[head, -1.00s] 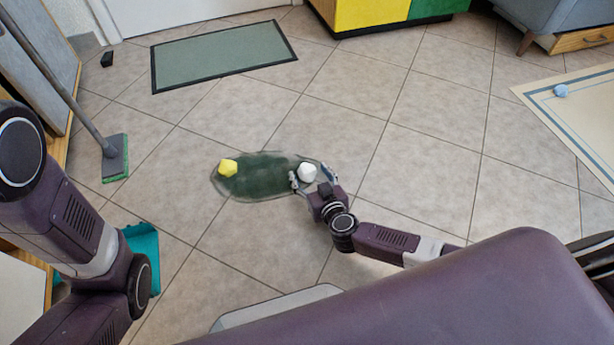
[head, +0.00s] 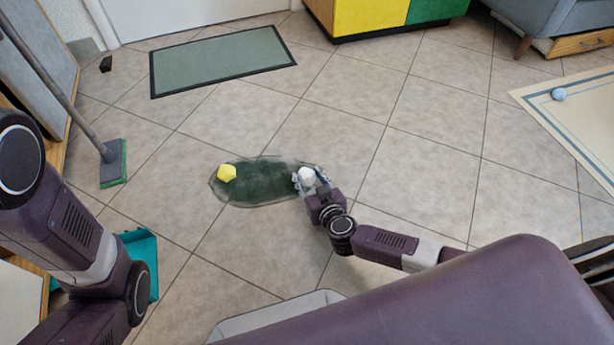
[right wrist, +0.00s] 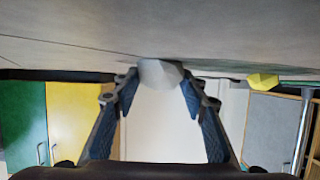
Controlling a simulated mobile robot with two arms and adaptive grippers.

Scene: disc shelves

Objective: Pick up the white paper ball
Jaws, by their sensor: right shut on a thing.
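The white paper ball (head: 306,175) is at the right end of a dark green patch (head: 262,182) on the tiled floor. My right gripper (head: 311,179) is shut on it, a finger on each side. In the right wrist view the ball (right wrist: 160,73) sits between the two fingertips (right wrist: 158,84), close to the floor. I cannot tell whether it touches the floor. My left arm shows at the left of the head view, but its gripper is out of view.
A yellow paper ball (head: 227,173) lies at the patch's left end. A blue ball (head: 559,94) lies on the cream rug (head: 590,120) at right. A broom (head: 113,163) and a teal dustpan (head: 143,255) are at left. A grey-green mat (head: 222,60) lies farther back.

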